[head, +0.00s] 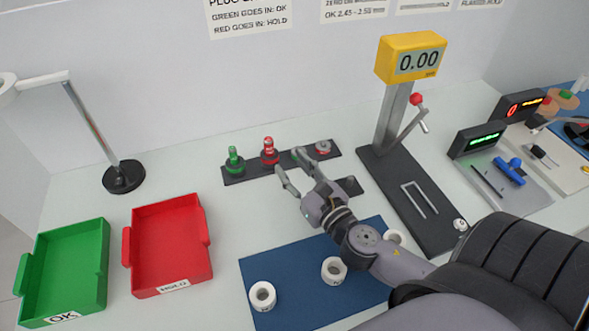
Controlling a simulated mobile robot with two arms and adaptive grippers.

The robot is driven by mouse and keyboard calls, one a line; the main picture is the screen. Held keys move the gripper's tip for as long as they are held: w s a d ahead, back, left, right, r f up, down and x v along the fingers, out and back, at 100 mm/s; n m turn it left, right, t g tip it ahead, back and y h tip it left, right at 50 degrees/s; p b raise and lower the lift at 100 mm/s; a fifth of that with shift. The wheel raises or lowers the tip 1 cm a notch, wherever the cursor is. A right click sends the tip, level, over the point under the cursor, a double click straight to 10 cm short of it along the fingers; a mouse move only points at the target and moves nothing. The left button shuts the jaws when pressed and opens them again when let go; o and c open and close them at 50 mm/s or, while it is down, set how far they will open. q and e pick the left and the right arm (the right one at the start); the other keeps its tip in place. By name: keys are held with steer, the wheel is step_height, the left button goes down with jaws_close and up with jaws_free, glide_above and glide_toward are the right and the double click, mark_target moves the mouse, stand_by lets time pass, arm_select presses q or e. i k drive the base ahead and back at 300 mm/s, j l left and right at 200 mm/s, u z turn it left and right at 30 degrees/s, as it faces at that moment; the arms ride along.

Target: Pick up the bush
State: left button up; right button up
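Several pale ring-shaped bushes are on the blue mat (300,255). One bush (262,296) is at the mat's front left, another bush (333,270) is near its middle beside my arm, and a third (395,236) is partly hidden behind my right arm. My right gripper (290,163) is open and looks empty. Its fingers point away from the mat towards the dark gauge strip (240,175), near the red plug (269,152). I cannot tell whether they touch the strip. My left gripper is not in view.
A green plug (234,160) and a metal ring (322,147) are on the strip. Green OK (103,265) and red HOLD (205,245) trays stand left. A yellow-headed gauge (397,100) stands right, reading 0.00. A lamp base (123,177) is at the back left.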

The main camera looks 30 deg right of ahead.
mark_target(263, 296)
steer(key=k, duration=1.5)
